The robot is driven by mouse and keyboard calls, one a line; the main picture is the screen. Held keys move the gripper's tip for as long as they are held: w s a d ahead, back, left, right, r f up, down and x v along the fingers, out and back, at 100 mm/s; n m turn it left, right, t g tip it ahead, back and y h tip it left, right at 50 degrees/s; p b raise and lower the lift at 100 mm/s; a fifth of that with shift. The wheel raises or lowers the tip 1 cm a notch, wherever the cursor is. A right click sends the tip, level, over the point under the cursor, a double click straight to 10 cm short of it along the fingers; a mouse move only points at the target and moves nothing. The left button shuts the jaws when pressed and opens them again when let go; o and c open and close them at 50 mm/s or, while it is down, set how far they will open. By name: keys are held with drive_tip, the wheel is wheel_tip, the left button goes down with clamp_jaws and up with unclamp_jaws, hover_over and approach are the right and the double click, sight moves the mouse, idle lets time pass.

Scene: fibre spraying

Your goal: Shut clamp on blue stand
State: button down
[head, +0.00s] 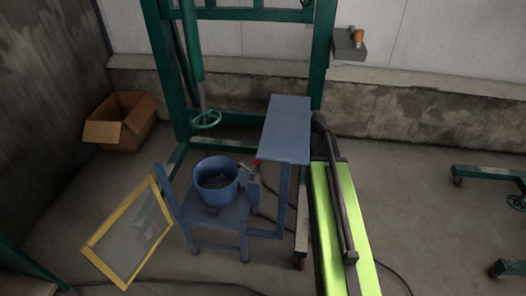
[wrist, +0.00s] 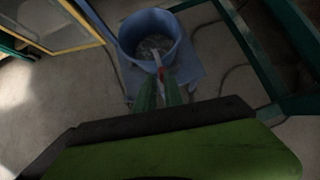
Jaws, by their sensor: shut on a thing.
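The blue stand (head: 218,214) is low, with several legs, and holds a blue bucket (head: 217,180). The bucket also shows in the wrist view (wrist: 148,28). The clamp (head: 254,185) is beside the bucket at its right; its lever has a red grip (head: 257,162). In the wrist view, the clamp's light metal lever and red grip (wrist: 162,73) lie in front of the bucket. My gripper (wrist: 159,84) has green fingers and is shut on the red grip. I cannot make out my fingertips in the head view. Whether the clamp is locked is too small to tell.
A taller blue table (head: 289,130) stands right of the bucket. A yellow-framed screen (head: 132,232) leans at the left. A cardboard box (head: 118,122) is near the wall. A green frame (head: 320,60) with a handwheel stands behind.

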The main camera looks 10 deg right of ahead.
drive_tip(key=shift+w+a+r+p, duration=0.2)
drive_tip(key=shift+w+a, duration=0.1)
drive_tip(key=shift+a, duration=0.35)
drive_tip(key=shift+w+a+r+p, duration=0.1)
drive_tip(key=shift+w+a+p, duration=0.15)
drive_tip(key=shift+a, duration=0.35)
drive_tip(key=shift+w+a+f, duration=0.1)
drive_tip(key=shift+w+f, duration=0.05)
drive_tip(key=shift+w, duration=0.2)
drive_tip(key=shift+r, duration=0.25)
drive_tip(key=s+d+p, duration=0.1)
drive_tip(key=s+d, duration=0.5)
drive_tip(key=d, duration=0.5)
drive_tip(key=shift+s+r, duration=0.35)
drive_tip(key=shift+s, duration=0.05)
